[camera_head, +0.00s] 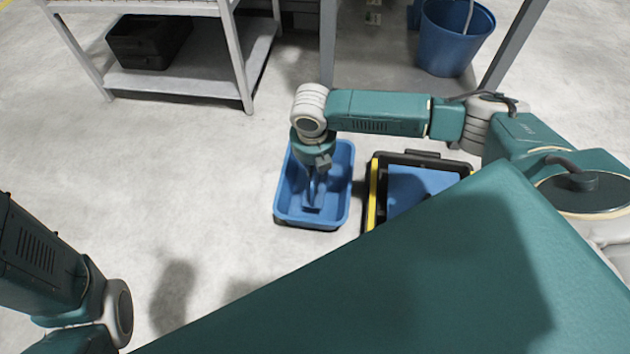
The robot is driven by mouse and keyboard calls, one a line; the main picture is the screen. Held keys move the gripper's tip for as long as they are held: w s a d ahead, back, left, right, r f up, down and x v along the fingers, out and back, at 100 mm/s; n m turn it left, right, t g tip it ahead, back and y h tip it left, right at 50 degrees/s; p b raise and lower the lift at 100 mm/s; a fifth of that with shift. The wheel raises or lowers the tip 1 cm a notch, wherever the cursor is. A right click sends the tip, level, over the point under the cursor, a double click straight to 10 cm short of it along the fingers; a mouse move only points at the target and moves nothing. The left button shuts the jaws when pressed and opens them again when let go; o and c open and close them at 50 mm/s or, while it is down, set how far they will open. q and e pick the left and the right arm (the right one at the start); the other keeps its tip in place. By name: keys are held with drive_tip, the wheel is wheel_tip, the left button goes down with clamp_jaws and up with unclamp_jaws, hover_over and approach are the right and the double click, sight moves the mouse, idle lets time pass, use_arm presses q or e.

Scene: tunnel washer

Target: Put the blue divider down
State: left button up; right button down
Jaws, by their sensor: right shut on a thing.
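My right gripper (318,172) points down into a blue bin (345,170) on the floor. It is shut on the blue divider (313,193), a narrow blue piece showing below the fingers inside the bin. Blue against blue makes its outline hard to see, and I cannot tell whether it touches the bin's bottom. My left arm comes in at the lower left, but its gripper is out of the picture.
A black and yellow container (373,185) with a blue panel (415,182) stands right of the bin, partly hidden by my body. A grey shelf (200,75) with a black crate (145,42) and a blue bucket (447,42) stand behind. Floor left of the bin is clear.

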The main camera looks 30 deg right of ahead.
wheel_tip(320, 180, down, 6)
drive_tip(key=b, duration=0.4)
drive_tip(key=shift+f, duration=0.25)
drive_tip(key=shift+r, duration=0.2)
drive_tip(key=shift+f, duration=0.1)
drive_tip(key=c, duration=1.7)
unclamp_jaws()
drive_tip(key=shift+c, duration=0.2)
